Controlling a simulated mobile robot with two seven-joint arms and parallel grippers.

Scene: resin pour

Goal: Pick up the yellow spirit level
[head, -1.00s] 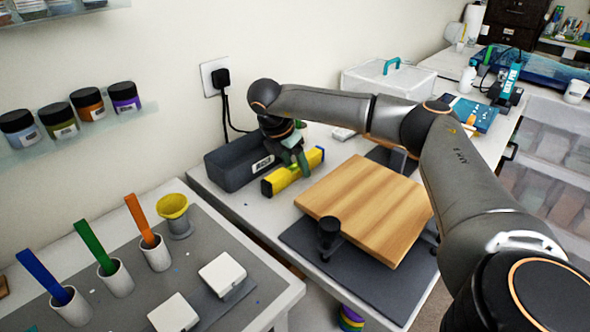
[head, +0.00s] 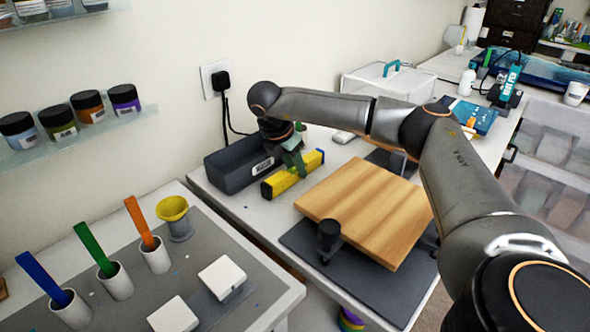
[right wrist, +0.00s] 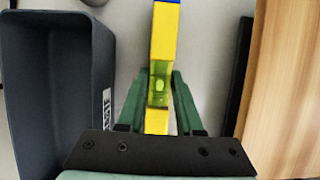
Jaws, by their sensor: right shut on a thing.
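The yellow spirit level (head: 282,181) lies on the white table, between the dark grey bin and the wooden board. It has a blue end and a green vial, which shows in the right wrist view (right wrist: 158,90). My right gripper (head: 297,168) is over the middle of the level, pointing down. In the right wrist view its green fingers (right wrist: 159,100) are on both sides of the level, shut on it. I cannot tell whether the level is clear of the table. My left gripper is not in view.
The dark grey bin (head: 228,178) stands close to the left of the level. The wooden board (head: 365,205) sits raised over a dark mat (head: 365,290) on the right. A nearer table holds cups with coloured sticks (head: 154,260) and a yellow funnel (head: 173,207).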

